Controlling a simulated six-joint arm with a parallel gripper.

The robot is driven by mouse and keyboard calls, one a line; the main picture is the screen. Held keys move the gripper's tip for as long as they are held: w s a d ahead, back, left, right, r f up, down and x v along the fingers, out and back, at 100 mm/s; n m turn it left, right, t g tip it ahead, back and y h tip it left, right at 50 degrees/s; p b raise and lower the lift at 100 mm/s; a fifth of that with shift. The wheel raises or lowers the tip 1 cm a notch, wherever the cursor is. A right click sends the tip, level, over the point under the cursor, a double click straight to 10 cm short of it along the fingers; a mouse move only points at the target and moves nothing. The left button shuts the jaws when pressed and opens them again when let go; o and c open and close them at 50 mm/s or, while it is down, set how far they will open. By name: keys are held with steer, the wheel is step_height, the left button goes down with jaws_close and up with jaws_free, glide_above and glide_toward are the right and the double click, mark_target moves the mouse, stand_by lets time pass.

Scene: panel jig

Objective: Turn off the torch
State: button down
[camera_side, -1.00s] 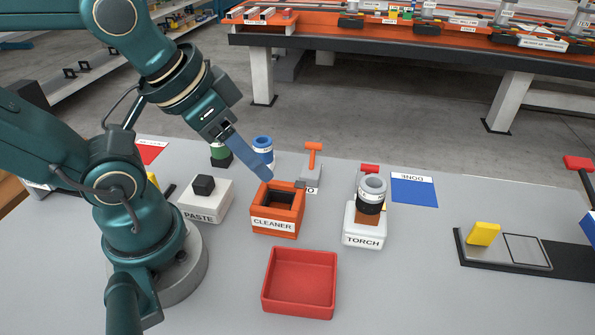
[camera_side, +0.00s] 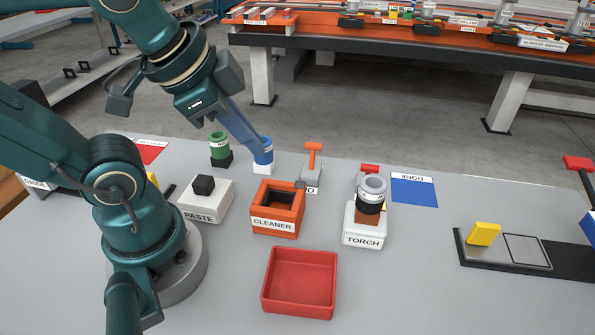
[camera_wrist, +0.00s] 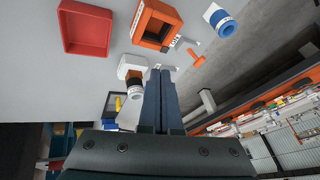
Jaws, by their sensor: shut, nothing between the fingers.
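The torch station is a white block labelled TORCH (camera_side: 362,240) at right of centre in the side view. A grey-and-black ringed cylinder (camera_side: 372,188) stands on or just behind it, with a brown patch below it. A red handle (camera_side: 369,168) shows behind the cylinder, mostly hidden. An orange T-shaped lever (camera_side: 313,158) stands left of it beside a partly hidden label. My gripper (camera_side: 262,158) is shut and empty, its blue fingers overlapping the blue cylinder (camera_side: 265,152) in the side view; I cannot tell if they touch. The wrist view shows the torch block (camera_wrist: 132,65) left of the fingers (camera_wrist: 160,72).
An orange open box labelled CLEANER (camera_side: 275,224) and a red tray (camera_side: 300,283) lie in front. A PASTE block (camera_side: 206,205) and a green cylinder (camera_side: 219,146) stand left. A blue DONE mat (camera_side: 413,190) is right.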

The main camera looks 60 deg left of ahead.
steer(key=w+r+m+g+y, duration=0.15)
steer(key=w+r+m, duration=0.25)
steer(key=w+m, duration=0.9)
steer(key=w+d+f+m, duration=0.1)
steer(key=d+f+m, duration=0.1)
steer(key=m, duration=0.1)
steer(key=w+d+f+m+y, duration=0.1)
steer(key=d+f+m, duration=0.1)
steer(key=d+m, duration=0.1)
steer(key=w+d+f+m+y, duration=0.1)
steer(key=d+f+m, duration=0.1)
steer(key=f+m, duration=0.1)
steer(key=shift+w+d+f, duration=0.1)
steer(key=shift+w+d, duration=0.15)
steer(key=shift+d, duration=0.05)
steer(key=shift+d+f, duration=0.1)
steer(key=shift+d, duration=0.05)
steer(key=x, duration=1)
steer(key=shift+s+f, duration=0.1)
steer(key=shift+s, duration=0.05)
